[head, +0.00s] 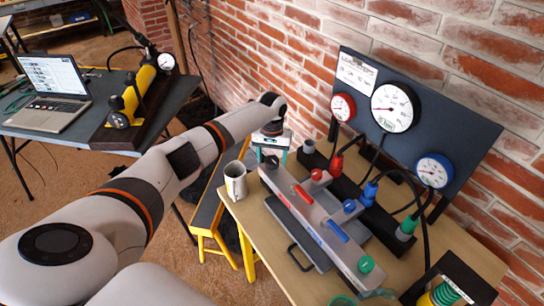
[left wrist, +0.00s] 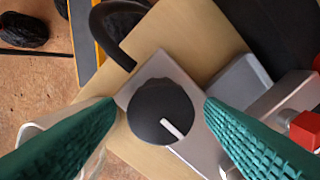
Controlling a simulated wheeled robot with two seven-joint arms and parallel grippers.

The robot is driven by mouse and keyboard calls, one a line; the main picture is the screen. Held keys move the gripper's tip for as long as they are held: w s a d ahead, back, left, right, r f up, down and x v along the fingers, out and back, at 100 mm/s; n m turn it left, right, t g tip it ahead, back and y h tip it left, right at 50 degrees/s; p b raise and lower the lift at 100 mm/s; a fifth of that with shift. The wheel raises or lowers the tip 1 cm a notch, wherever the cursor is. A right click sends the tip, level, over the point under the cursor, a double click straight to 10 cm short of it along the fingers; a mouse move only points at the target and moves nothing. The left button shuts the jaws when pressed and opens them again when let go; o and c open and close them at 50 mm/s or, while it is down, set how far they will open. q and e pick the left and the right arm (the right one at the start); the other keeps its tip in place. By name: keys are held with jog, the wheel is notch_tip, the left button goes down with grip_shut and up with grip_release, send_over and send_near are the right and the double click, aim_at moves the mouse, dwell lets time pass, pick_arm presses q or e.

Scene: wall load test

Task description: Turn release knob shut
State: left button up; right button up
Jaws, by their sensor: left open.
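The release knob (left wrist: 158,105) is round and black with a white pointer line. It sits on the grey end of the manifold block (head: 325,225), and its line points to the lower right in the left wrist view. My left gripper (head: 271,150) is open above that end of the block. In the left wrist view its green fingers (left wrist: 160,125) stand on either side of the knob, with gaps showing between. In the head view the knob is small and partly hidden by the gripper. My right gripper is not in view.
A grey mug (head: 236,181) stands on the wooden table (head: 262,240) close to the left gripper. A gauge panel (head: 455,130) with hoses stands behind the block. Red and blue levers and a green knob (head: 366,264) are on the block. A brick wall rises behind.

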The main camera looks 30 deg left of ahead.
pick_arm(q)
jog(key=shift+f, duration=0.2)
jog(key=shift+c, duration=0.2)
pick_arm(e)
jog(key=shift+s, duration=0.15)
pick_arm(q)
jog(key=c, duration=0.9)
jog(key=shift+c, duration=0.2)
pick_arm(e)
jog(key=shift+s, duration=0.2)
pick_arm(q)
jog(key=shift+m, duration=0.3)
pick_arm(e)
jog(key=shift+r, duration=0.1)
pick_arm(q)
jog(key=m+p, duration=0.1)
jog(key=m, duration=0.2)
jog(key=shift+r, duration=0.1)
jog(key=m+p, duration=0.1)
jog(key=m, duration=0.8)
jog(key=shift+m, duration=2.7)
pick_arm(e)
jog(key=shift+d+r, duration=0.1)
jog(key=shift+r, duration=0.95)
